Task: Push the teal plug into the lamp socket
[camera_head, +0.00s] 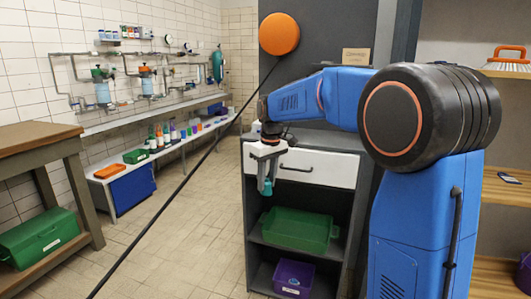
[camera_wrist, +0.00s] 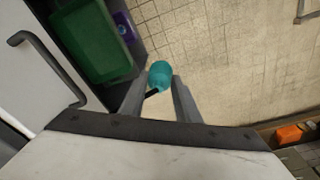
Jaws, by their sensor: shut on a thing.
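The teal plug (camera_head: 266,187) is held at the lower end of my gripper (camera_head: 266,178), in front of the dark cabinet. In the wrist view the teal plug (camera_wrist: 160,73) sits between the tips of the two grey fingers (camera_wrist: 160,90), its rounded teal end facing away. A short dark part shows beside it. My gripper is shut on the plug and points downward, with tile floor beyond the plug. I cannot make out the lamp socket in either view.
The cabinet has a white drawer (camera_head: 315,168), a green tray (camera_head: 298,228) and a purple box (camera_head: 293,278) on open shelves. A thin black line (camera_head: 185,182) crosses the head view near an orange round thing (camera_head: 279,34). The tiled floor (camera_head: 190,235) at left is clear.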

